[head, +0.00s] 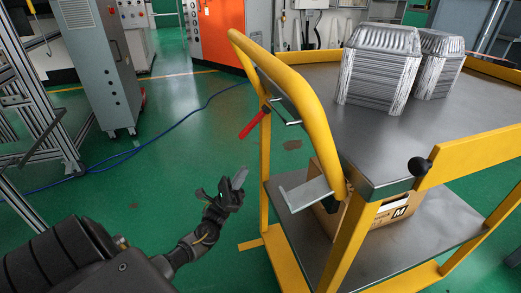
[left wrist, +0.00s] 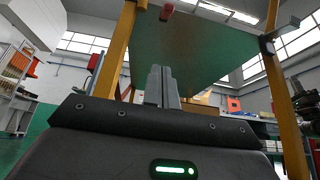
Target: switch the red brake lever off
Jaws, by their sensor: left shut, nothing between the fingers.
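The red brake lever (head: 253,124) sticks out to the lower left from the yellow handle frame of the cart (head: 313,100). In the left wrist view a small red end piece (left wrist: 166,12), likely the lever's tip, shows at the top edge. My left gripper (head: 241,176) is shut and empty. It is in front of the cart's left side, lower in the picture than the lever and apart from it. Its closed fingers (left wrist: 161,84) point up and forward in the left wrist view. My right gripper is not in view.
Stacked foil trays (head: 378,70) stand on the cart's grey top. A cardboard box (head: 385,217) is on the lower shelf. A metal bracket (head: 305,193) juts from the cart near my gripper.

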